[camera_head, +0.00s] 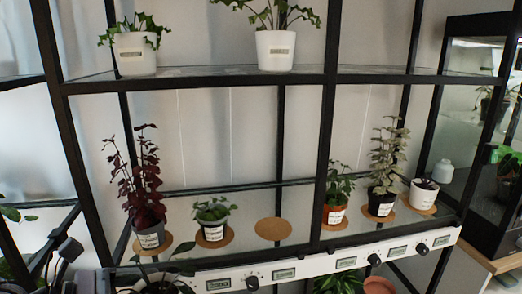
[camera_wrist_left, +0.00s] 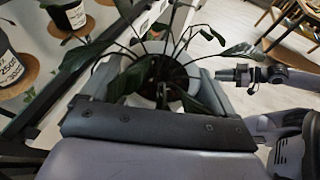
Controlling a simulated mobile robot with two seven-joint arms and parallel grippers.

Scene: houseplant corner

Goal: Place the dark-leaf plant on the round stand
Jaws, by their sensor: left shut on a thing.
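My left gripper (camera_wrist_left: 155,88) is shut on a potted plant (camera_wrist_left: 133,78) with long, dark green leaves. Its fingers are either side of the pot, which the leaves partly hide. This plant also shows at the bottom edge of the head view (camera_head: 163,287), in front of and below the shelf, its pot cut off by the frame. An empty round cork stand (camera_head: 273,229) lies on the lower shelf, between a small green plant (camera_head: 212,212) and the middle post. A dark-red-leaf plant (camera_head: 140,185) stands on another cork round at the left.
The black shelf frame has a middle post (camera_head: 325,130) and a white front rail (camera_head: 300,268) with knobs. Right of the post stand a green plant (camera_head: 337,195), a taller pale plant (camera_head: 386,170) and a small white pot (camera_head: 423,194). The upper shelf hangs above.

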